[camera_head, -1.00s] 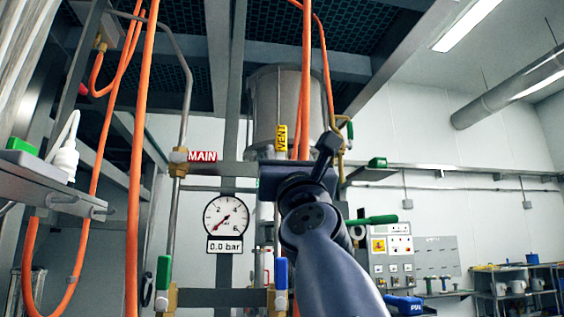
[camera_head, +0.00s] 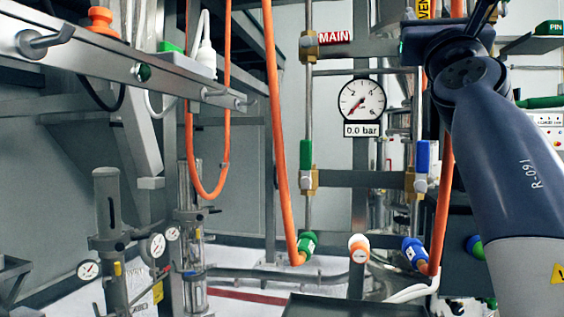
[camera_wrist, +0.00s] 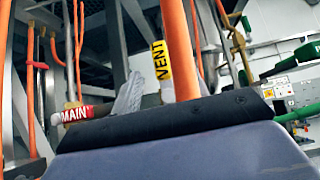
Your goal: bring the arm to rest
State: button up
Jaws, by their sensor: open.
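My arm (camera_head: 500,150) rises along the right side of the head view, dark blue with a pale lower section. Its wrist end runs up to the top right edge, where the tip is cut off. In the wrist view the dark body of my gripper (camera_wrist: 160,120) spans the lower part. It is open, with nothing seen held in it. An orange hose (camera_wrist: 179,50) passes close in front of it, and I cannot tell whether they touch. The red MAIN tag (camera_wrist: 85,113) and yellow VENT tag (camera_wrist: 161,62) show beyond it.
The pressure gauge (camera_head: 362,100) reads 0.0 bar, left of my arm. Orange hoses hang near it, with green, white and blue couplings (camera_head: 415,252) below. A metal shelf rail (camera_head: 120,65) juts in at upper left. A green-handled valve (camera_head: 306,155) stands in the middle.

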aim_at(426, 2)
jog(key=p+x, duration=0.4)
jog(key=x, duration=0.2)
jog(key=shift+w+r, duration=0.15)
jog(key=shift+r, duration=0.05)
jog(key=shift+f, duration=0.1)
jog(key=b+v, duration=0.8)
jog(key=v, duration=0.3)
jog(key=p+x, duration=0.8)
jog(key=x, duration=0.3)
jog(key=shift+w+r, duration=0.1)
jog(key=shift+r, duration=0.3)
jog(key=shift+d+f+m+h+p, duration=0.15)
jog(key=shift+m+h+p, duration=0.35)
jog(key=shift+m+h, duration=0.15)
jog(key=shift+s+d+m+g+h+p, duration=0.1)
jog(key=shift+s+m+g+h+p, duration=0.2)
jog(key=shift+m+g+h+p, duration=0.45)
jog(key=shift+d+f+m+h, duration=0.2)
jog(key=shift+m+h, duration=0.6)
jog(key=shift+m, duration=0.1)
